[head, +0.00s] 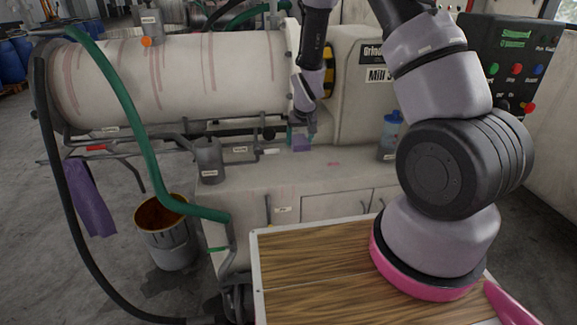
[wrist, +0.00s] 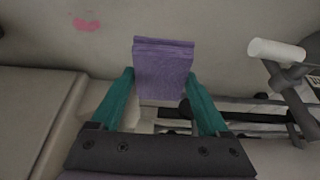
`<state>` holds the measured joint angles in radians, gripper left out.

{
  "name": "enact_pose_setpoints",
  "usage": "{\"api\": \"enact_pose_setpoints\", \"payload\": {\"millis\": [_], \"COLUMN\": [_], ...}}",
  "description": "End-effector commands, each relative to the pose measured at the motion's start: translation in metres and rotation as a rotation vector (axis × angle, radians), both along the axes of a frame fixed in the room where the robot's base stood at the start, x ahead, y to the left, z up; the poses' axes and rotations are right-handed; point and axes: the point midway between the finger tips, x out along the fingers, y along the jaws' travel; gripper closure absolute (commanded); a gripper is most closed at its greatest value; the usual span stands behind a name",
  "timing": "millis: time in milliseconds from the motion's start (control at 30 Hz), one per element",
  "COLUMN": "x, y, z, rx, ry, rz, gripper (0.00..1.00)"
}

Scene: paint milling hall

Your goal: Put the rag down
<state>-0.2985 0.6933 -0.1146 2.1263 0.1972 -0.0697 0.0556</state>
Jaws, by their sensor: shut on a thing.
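A folded purple rag (wrist: 164,68) is between the two teal fingers of my gripper (wrist: 161,77) in the wrist view, and the fingers are closed on its sides. In the head view the same rag (head: 301,143) shows as a small purple patch below my gripper (head: 300,132), in front of the mill and over the back of the pale bench top (head: 265,178). I cannot tell whether its lower edge touches the bench. A second purple cloth (head: 90,197) hangs at the left, below the drum's pipes.
A rusty bucket (head: 168,230) stands on the floor. Pipes run behind.

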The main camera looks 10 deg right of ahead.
Motion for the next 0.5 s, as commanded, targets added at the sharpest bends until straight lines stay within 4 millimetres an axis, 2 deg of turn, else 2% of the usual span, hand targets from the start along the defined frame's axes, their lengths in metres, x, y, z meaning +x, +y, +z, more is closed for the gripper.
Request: {"api": "enact_pose_setpoints", "payload": {"millis": [200,500], "x": [-0.003,-0.002], "y": [-0.001,0.000], "z": [-0.039,-0.066], "rx": [-0.001,0.000], "ry": [0.005,0.003], "rz": [-0.006,-0.006], "gripper": [0.73,0.73]}}
